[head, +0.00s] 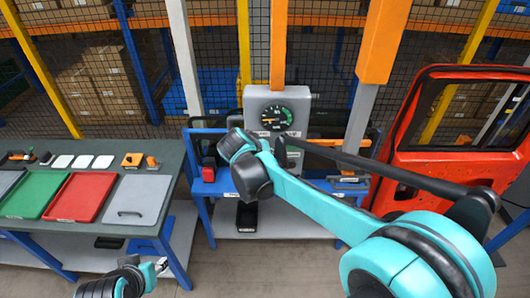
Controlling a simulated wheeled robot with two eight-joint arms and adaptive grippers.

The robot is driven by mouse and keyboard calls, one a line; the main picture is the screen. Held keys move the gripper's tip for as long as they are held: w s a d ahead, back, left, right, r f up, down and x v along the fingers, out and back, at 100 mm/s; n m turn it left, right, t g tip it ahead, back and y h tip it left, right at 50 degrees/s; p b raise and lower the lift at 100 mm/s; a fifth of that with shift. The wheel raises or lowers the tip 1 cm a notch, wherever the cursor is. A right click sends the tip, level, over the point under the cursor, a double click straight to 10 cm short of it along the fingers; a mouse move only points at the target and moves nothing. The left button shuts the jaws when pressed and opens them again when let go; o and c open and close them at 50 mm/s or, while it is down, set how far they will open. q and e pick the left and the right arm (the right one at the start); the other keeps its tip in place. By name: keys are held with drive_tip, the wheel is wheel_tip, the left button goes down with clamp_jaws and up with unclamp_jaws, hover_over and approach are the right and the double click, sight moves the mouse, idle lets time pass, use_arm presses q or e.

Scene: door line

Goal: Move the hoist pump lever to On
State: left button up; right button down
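My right arm crosses in front of the lower part of the box. I cannot make out the lever or its position; a small dark part shows below the gauge, but I cannot tell what it is. My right gripper is hidden behind the arm's wrist. My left gripper (156,267) is low at the front left, far from the box, and its finger opening is unclear.
A table (150,215) at left holds green, red and grey trays and small parts. A blue-framed bench (222,187) stands below the box, with a red-and-black item on it. A red car door (420,165) stands at right. Mesh fencing and shelves of boxes are behind.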

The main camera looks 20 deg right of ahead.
drive_tip(key=shift+w+r+g, duration=0.1)
drive_tip(key=shift+r+g, duration=0.1)
drive_tip(key=shift+g, duration=0.2)
drive_tip(key=c, duration=1.3)
unclamp_jaws()
drive_tip(key=shift+c, duration=0.2)
drive_tip(key=v, duration=1.2)
drive_tip(key=shift+d, duration=0.15)
drive_tip(key=s+d+f+n+y+b, duration=0.1)
drive_tip(key=s+f+b, duration=0.5)
drive_tip(key=f, duration=0.7)
drive_tip(key=s+d+f+n+y+b, duration=0.1)
drive_tip(key=s+d+f+y+b, duration=0.1)
drive_tip(key=s+f+b, duration=0.5)
drive_tip(key=s+d+f+n+y+b, duration=0.1)
drive_tip(key=s+f+b, duration=0.5)
drive_tip(key=f+b, duration=0.6)
wheel_tip(320, 180, down, 8)
drive_tip(key=shift+s+d+r+t+y+b, duration=0.25)
drive_tip(key=shift+d+t+y, duration=0.2)
drive_tip(key=shift+y, duration=0.25)
